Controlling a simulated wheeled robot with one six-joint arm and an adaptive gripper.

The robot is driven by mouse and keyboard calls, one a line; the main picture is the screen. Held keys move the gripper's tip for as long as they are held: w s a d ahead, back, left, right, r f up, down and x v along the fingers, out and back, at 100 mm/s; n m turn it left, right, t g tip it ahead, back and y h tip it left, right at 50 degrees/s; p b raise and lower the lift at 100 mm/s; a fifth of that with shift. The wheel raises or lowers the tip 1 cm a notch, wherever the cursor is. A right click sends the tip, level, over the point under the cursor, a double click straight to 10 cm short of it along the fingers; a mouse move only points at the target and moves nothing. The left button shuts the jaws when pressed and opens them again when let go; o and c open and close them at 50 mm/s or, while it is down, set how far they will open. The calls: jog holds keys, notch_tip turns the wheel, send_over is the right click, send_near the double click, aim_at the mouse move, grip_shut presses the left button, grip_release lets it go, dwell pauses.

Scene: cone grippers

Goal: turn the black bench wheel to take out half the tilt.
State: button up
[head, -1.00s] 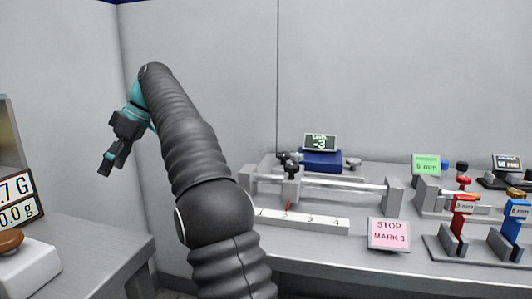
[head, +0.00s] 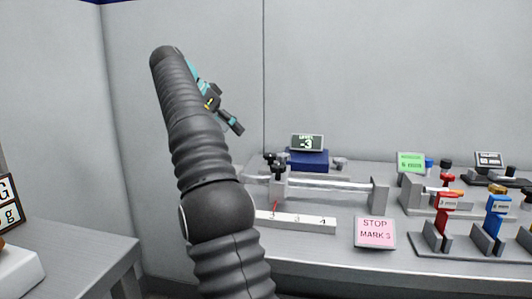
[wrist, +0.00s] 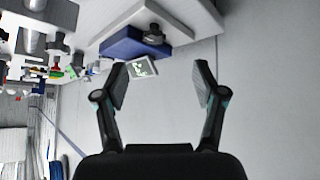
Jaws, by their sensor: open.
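A level display (head: 307,142) reading -3 stands on a blue block (head: 308,160) at the back of the bench. A small dark round wheel (head: 340,163) sits just right of that block; I take it for the bench wheel. In the wrist view the wheel (wrist: 154,34) shows beside the blue block (wrist: 122,46), beyond the fingers, with the display (wrist: 143,67) between the fingertips in the picture. My gripper (head: 238,130) is raised above and left of the block, partly hidden behind my arm. In the wrist view its fingers (wrist: 160,70) are apart and empty.
A rail with a black-knobbed carriage (head: 278,175) lies in front of the block. A numbered scale (head: 300,222) and a pink STOP MARK 3 sign (head: 375,232) are nearer. Red (head: 445,215) and blue (head: 495,225) holders stand right. The air above the bench is clear.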

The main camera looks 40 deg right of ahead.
aim_at(269, 155)
jog(key=shift+m+h, duration=0.3)
jog(key=shift+m, duration=0.4)
jog(key=x, duration=0.4)
jog(key=b+x, duration=0.1)
jog(key=x, duration=0.4)
jog(key=s+d+r+b+x, duration=0.1)
jog(key=x, duration=0.4)
jog(key=shift+a, duration=0.1)
